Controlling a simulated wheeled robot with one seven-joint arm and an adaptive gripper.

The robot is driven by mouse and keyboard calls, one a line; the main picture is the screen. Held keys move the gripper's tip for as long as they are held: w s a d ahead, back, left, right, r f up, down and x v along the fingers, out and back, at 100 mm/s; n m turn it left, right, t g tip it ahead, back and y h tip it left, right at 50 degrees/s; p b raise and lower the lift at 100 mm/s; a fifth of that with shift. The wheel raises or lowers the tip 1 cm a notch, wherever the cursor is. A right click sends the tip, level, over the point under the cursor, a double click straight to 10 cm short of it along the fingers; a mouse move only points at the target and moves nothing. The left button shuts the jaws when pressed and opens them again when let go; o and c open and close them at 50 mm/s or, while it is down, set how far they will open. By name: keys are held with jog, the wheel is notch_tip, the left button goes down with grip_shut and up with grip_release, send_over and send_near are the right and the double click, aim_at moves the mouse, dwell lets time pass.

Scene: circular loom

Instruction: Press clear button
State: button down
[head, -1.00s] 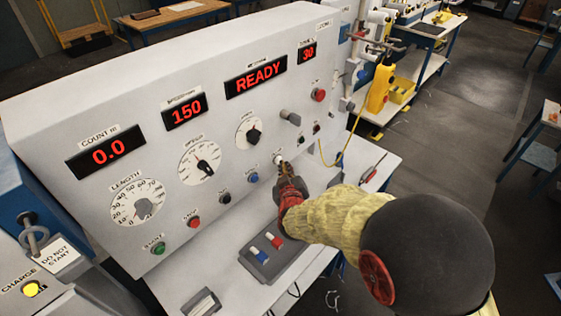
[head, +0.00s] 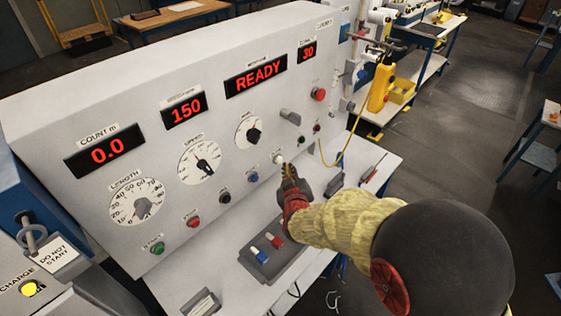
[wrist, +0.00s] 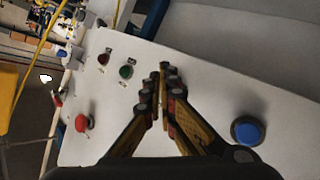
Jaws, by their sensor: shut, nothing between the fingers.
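The sloped grey control panel (head: 110,100) carries a row of push buttons along its lower part: green (head: 158,248), red (head: 193,221), black (head: 225,197), blue (head: 253,177) and white (head: 279,158). Their labels are too small to read, so I cannot tell which says clear. My gripper (head: 287,168) is shut and empty, its tips just below and right of the white button with a small apparent gap. In the wrist view the shut fingertips (wrist: 162,68) lie between the blue button (wrist: 247,130) and a small green one (wrist: 126,72). The white button is not visible there.
Displays read 0.0, 150, READY (head: 256,82) and 30. A grey knob (head: 290,116) and a red button (head: 318,94) stick out above my gripper. A box with blue and red switches (head: 270,262) lies on the shelf below. A yellow cable (head: 343,150) hangs at right.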

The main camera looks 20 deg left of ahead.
jog(key=shift+s+d+b, duration=0.15)
jog(key=shift+s+d, duration=0.15)
jog(key=shift+d, duration=0.45)
jog(key=shift+s+d+b, duration=0.2)
jog(key=shift+s+d, duration=0.15)
jog(key=shift+d, duration=0.45)
jog(key=shift+s+d+b, duration=0.15)
jog(key=shift+s+d, duration=0.15)
jog(key=shift+d, duration=0.45)
